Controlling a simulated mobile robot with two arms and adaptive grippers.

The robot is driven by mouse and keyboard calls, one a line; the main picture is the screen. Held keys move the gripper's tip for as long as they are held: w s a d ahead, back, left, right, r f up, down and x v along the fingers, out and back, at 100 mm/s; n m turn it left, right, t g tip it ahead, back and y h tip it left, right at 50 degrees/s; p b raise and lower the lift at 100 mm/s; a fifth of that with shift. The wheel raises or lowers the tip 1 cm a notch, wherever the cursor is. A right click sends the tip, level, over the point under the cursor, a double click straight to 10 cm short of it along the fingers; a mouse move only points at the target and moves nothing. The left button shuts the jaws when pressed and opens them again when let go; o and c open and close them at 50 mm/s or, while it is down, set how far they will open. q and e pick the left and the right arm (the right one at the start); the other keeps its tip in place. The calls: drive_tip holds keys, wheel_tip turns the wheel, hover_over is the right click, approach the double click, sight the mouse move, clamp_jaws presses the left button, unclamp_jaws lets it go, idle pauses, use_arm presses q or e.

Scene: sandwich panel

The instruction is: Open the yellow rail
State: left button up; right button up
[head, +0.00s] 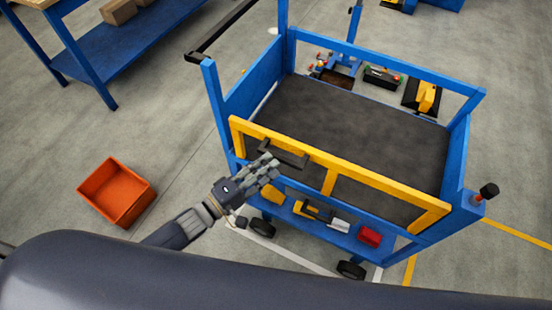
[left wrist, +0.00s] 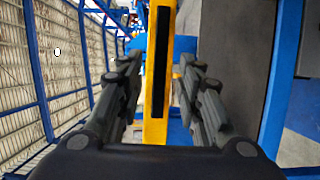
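The yellow rail (head: 340,167) stands upright along the near side of a blue cart (head: 262,90), spanning from its left post to its right corner. A dark handle (head: 290,157) sits on the rail's left part. My left gripper (head: 268,166) is at the rail beside this handle. In the left wrist view the open fingers (left wrist: 158,75) lie on either side of the yellow rail (left wrist: 155,128), with a black strip (left wrist: 161,62) on it between them. A gap shows on both sides, so contact is not visible. My right gripper is not in view.
The cart's dark upper deck (head: 345,115) is bare. Its lower shelf (head: 335,228) holds several small items, including a red box (head: 369,236). An orange bin (head: 117,191) stands on the floor at left. A blue workbench (head: 130,45) is at upper left, with open floor between.

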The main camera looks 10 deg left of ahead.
sight(278, 160)
use_arm(q)
drive_tip(key=x, duration=0.2)
drive_tip(key=shift+w+d, duration=0.2)
drive_tip(key=shift+w, duration=0.05)
drive_tip(key=shift+w+d, duration=0.35)
drive_tip(key=shift+w, duration=0.05)
clamp_jaws()
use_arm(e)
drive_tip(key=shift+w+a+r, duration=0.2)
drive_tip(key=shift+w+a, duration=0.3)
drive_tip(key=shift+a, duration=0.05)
use_arm(q)
drive_tip(key=shift+f, duration=0.1)
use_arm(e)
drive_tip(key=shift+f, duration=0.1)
